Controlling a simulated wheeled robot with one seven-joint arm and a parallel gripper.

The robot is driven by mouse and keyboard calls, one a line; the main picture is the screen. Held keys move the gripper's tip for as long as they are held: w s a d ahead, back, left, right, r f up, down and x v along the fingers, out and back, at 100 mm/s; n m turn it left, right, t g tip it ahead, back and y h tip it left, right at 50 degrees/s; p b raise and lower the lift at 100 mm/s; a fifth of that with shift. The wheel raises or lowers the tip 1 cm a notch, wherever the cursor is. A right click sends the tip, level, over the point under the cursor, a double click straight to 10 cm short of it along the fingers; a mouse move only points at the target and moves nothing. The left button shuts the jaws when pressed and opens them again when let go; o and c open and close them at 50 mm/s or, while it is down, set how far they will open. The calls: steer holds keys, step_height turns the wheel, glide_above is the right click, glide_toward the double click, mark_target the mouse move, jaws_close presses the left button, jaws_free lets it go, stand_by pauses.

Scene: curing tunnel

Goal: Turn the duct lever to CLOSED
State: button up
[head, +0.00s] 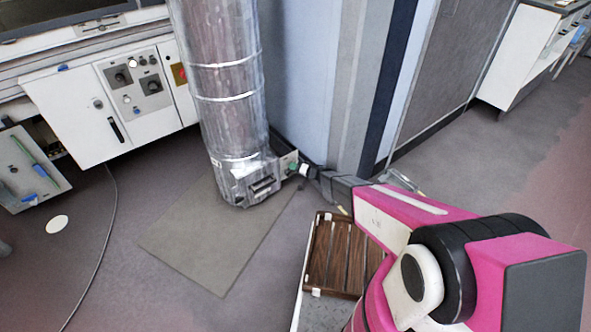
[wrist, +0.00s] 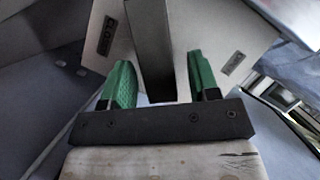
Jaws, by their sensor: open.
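The silver duct (head: 224,75) stands upright in the head view, with a small plate (head: 289,160) at the right of its foot. In the wrist view this pale plate (wrist: 190,45) carries a dark label at left that seems to read CLOSED (wrist: 108,36) and a smaller label (wrist: 233,64) at right, too small to read. The dark grey duct lever (wrist: 151,50) crosses the plate between them. My gripper (wrist: 162,82) is open, its green fingers on either side of the lever with gaps showing. In the head view my gripper (head: 298,169) is at the plate and hides the lever.
A white control cabinet (head: 75,115) with knobs stands left of the duct. A grey panelled wall (head: 345,80) rises behind it. A wooden slatted platform (head: 335,255) lies below my arm. A flat mat (head: 205,240) and a thin cable (head: 100,235) lie on the floor.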

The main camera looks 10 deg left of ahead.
steer(key=r, duration=0.4)
steer(key=shift+s+r, duration=0.3)
steer(key=shift+r, duration=0.05)
steer(key=o, duration=0.5)
steer(key=s+a+r, duration=0.1)
steer(key=s, duration=0.1)
steer(key=s+a+r, duration=0.1)
steer(key=s+r, duration=0.1)
steer(key=s, duration=0.1)
steer(key=s+a+r, duration=0.2)
steer(key=s, duration=0.1)
steer(key=shift+s+a+r, duration=0.1)
steer(key=shift+s, duration=0.05)
steer(key=shift+s+a+r, duration=0.25)
steer(key=shift+s+a, duration=0.15)
steer(key=shift+s, duration=0.05)
steer(key=shift+s+a+r, duration=0.2)
steer(key=shift+s+a, duration=0.15)
steer(key=shift+s, duration=0.1)
steer(key=c, duration=0.5)
steer(key=shift+a+r, duration=0.15)
steer(key=shift+a, duration=0.05)
steer(key=shift+w+d, duration=0.1)
steer(key=shift+w, duration=0.1)
